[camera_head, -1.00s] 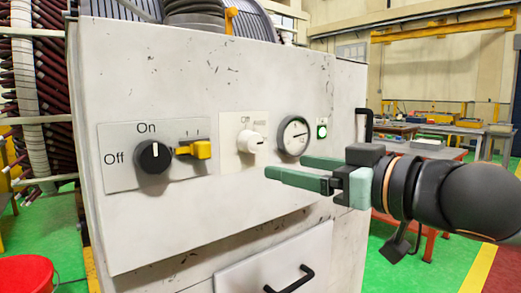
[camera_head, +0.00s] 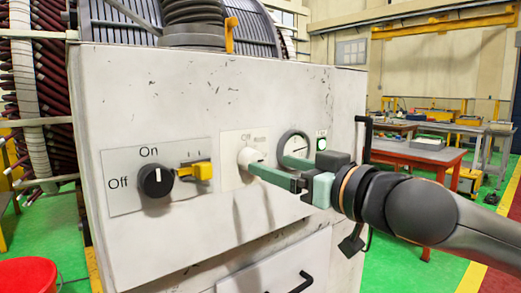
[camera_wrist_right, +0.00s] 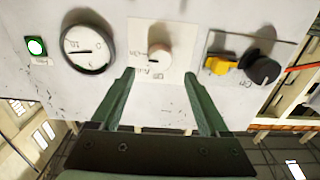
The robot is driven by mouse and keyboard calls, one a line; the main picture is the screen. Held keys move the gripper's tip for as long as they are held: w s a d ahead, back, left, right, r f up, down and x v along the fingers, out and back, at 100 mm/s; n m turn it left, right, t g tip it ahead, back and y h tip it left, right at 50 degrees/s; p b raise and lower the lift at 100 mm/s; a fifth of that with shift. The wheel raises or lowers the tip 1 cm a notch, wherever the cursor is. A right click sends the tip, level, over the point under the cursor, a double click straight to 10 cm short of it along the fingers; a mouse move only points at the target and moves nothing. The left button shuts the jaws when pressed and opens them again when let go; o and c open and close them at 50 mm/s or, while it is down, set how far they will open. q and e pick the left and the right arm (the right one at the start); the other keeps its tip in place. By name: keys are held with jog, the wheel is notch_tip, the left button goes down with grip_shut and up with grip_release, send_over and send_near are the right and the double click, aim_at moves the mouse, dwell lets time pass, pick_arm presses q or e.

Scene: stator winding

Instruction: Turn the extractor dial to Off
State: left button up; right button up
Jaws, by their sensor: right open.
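Two dials show on the white cabinet (camera_head: 225,90); I cannot tell by name which is the extractor dial. The black dial (camera_head: 150,182) has "On" above it and "Off" to its left, and its white mark points up toward On. The small white dial (camera_head: 247,156) sits on a pale plate with "Off" at its upper left. My right gripper (camera_head: 266,164) is open, its fingertips close to the white dial. In the right wrist view the white dial (camera_wrist_right: 157,55) lies just beyond the gap between the open fingers (camera_wrist_right: 159,75). Contact is unclear. My left gripper is out of view.
A yellow switch (camera_head: 202,171) sits between the two dials, and a round gauge (camera_head: 295,145) and green light (camera_head: 321,144) are to the right. A drawer handle (camera_head: 290,284) is below. A red bucket (camera_head: 28,275) stands at lower left, and tables (camera_head: 430,150) stand behind.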

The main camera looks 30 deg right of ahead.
aim_at(256, 159)
jog(key=shift+w+a+p, duration=0.2)
jog(key=shift+w+p, duration=0.5)
jog(key=shift+w, duration=1.85)
grip_shut()
